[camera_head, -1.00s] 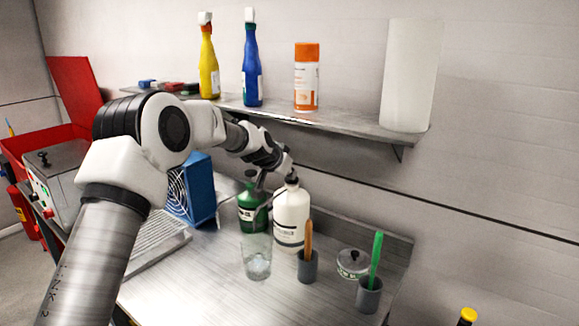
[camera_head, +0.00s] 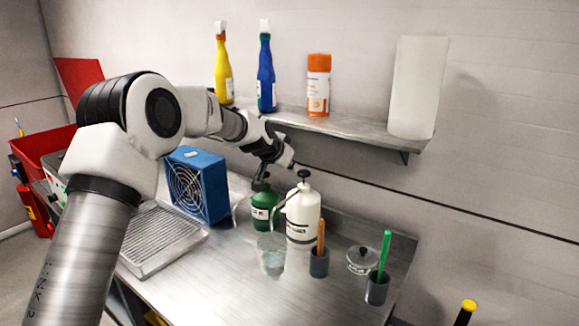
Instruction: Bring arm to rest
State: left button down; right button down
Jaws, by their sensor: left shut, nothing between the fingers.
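My left arm (camera_head: 88,250) comes in from the left and reaches over the metal bench (camera_head: 215,295). My left gripper (camera_head: 284,162) is shut and empty. In the picture it shows just above the green bottle (camera_head: 265,212) and the white pump bottle (camera_head: 301,215), below the wall shelf's front edge. I cannot tell how close it is to the bottle tops. My right gripper is not in view.
The shelf (camera_head: 350,128) holds a yellow bottle (camera_head: 223,70), a blue bottle (camera_head: 266,75), an orange-capped can (camera_head: 318,85) and a white cylinder (camera_head: 417,88).

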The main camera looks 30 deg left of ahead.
pick_arm(q)
jog(key=shift+s+r, duration=0.15)
jog(key=shift+s, duration=0.1)
jog(key=shift+w+r, duration=0.1)
